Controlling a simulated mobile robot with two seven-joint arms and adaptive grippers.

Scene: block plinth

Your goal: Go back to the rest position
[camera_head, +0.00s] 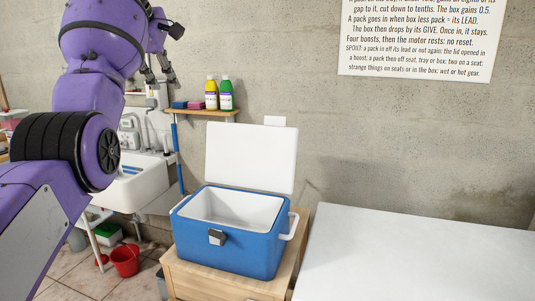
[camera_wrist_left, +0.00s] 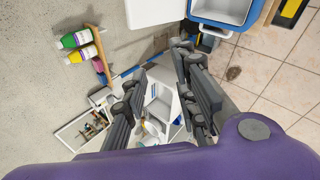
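My left arm comes in from the left, raised high. Its gripper (camera_head: 160,78) hangs in the air in front of the wall, left of the cooler and above the shelf in the picture. In the left wrist view the two dark fingers (camera_wrist_left: 160,62) stand apart with nothing between them, so it is open and empty. The blue cooler box (camera_head: 228,250) stands with its white lid (camera_head: 252,157) raised, and the part of its inside that shows is white and bare. The cooler also shows at the top of the left wrist view (camera_wrist_left: 222,10). My right gripper is in neither view.
The cooler stands on a wooden stand (camera_head: 205,284). A white table (camera_head: 420,255) lies at right, its visible top bare. A wall shelf (camera_head: 200,112) holds yellow and green bottles. A sink (camera_head: 142,185) and red bucket (camera_head: 125,260) are at left. A printed sign (camera_head: 420,40) hangs above.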

